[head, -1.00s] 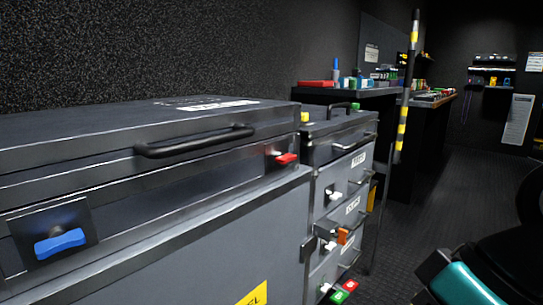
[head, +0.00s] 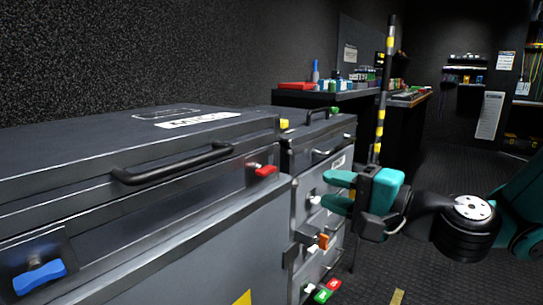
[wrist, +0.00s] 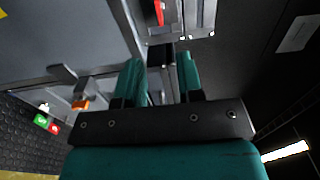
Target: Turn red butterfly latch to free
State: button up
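The red butterfly latch (head: 265,171) sits on the front of the large grey case (head: 200,222), near its right end just under the lid. Its wing lies nearly level, tilted slightly. My gripper (head: 338,191) is to the right of the latch, a little lower, pointing left toward the cases. Its two teal fingers are apart with nothing visible between them, and nothing touches the latch. In the wrist view the fingers (wrist: 160,70) are also spread. A red part (wrist: 157,12), seemingly the latch, is cut by the top edge beyond the fingertips.
A blue latch (head: 40,277) is on the case's left end, and a black handle (head: 172,163) on its front. A drawer cabinet with white and orange (head: 323,241) latches stands beside it, close to my gripper. A striped pole (head: 380,122) rises behind. Floor at right is open.

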aim_at(271, 172)
jog(key=p+x, duration=0.2)
jog(key=x, duration=1.1)
jog(key=shift+a, duration=0.1)
grip_shut()
